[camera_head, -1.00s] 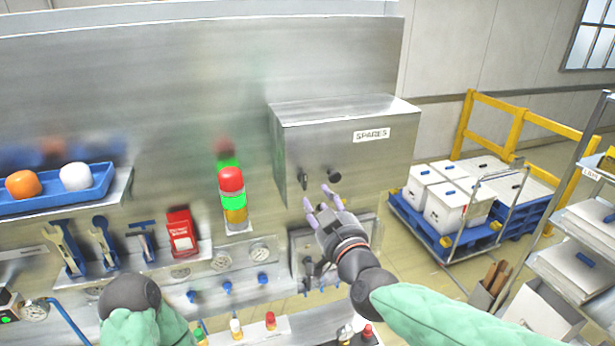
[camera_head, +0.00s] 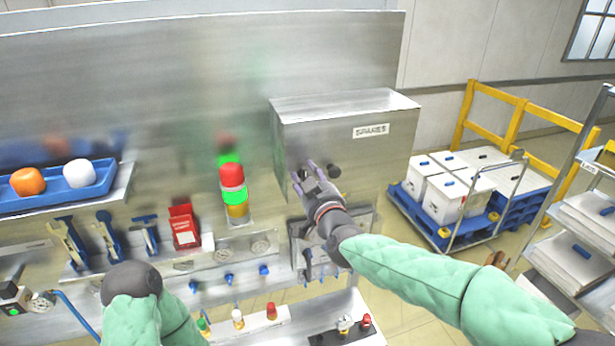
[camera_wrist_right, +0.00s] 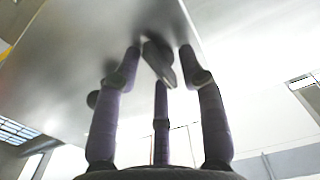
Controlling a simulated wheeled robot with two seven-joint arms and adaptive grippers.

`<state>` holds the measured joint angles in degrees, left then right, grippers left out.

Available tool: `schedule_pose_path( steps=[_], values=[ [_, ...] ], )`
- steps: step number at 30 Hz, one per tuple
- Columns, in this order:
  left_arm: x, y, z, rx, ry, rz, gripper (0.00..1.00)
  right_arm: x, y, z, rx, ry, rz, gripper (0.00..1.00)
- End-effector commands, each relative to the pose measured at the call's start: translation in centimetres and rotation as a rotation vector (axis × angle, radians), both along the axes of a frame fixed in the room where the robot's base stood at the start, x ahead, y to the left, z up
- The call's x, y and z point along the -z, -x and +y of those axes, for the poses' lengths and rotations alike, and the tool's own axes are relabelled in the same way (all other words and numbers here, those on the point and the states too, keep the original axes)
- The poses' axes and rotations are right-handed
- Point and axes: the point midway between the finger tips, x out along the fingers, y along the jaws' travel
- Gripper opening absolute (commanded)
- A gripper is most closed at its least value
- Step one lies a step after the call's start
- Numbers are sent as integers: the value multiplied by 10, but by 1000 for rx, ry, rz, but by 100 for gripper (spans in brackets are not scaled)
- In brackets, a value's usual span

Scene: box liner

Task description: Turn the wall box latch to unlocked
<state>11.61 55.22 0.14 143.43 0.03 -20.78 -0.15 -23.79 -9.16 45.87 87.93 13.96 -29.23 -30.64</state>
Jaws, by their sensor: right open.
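The grey metal wall box (camera_head: 350,160) with a "SPARES" label is on the steel panel in the head view. My right gripper (camera_head: 307,170) is at the lower left of its front face and covers the latch there. In the right wrist view the dark latch (camera_wrist_right: 158,60) lies between the spread purple fingers of the gripper (camera_wrist_right: 160,75), which is open. I cannot tell whether any finger touches it. A dark round knob (camera_head: 334,171) sits just right of the fingers in the head view; it also shows in the right wrist view (camera_wrist_right: 92,99).
A red and green signal light (camera_head: 233,190) stands left of the box. A blue tray (camera_head: 60,190) with an orange and a white item is farther left. A blue cart with white bins (camera_head: 450,190) and a yellow railing (camera_head: 510,125) are to the right.

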Motion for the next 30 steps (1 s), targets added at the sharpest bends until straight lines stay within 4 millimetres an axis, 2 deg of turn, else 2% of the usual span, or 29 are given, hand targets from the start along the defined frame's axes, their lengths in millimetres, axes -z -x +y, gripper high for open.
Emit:
schedule_pose_path(
  steps=[2,6,17,23,30],
  values=[
    [0,0,0,0,0,0,40,0,0,0,0,0,0,38],
    [0,0,0,0,0,0,40,0,0,0,0,0,0,0],
    [6,0,0,0,0,0,40,1,0,-1,1,-28,7,0],
    [22,0,0,0,0,0,40,3,0,-1,2,-121,35,0],
    [50,0,0,0,0,0,40,5,-1,-2,1,-313,97,0]
  ],
)
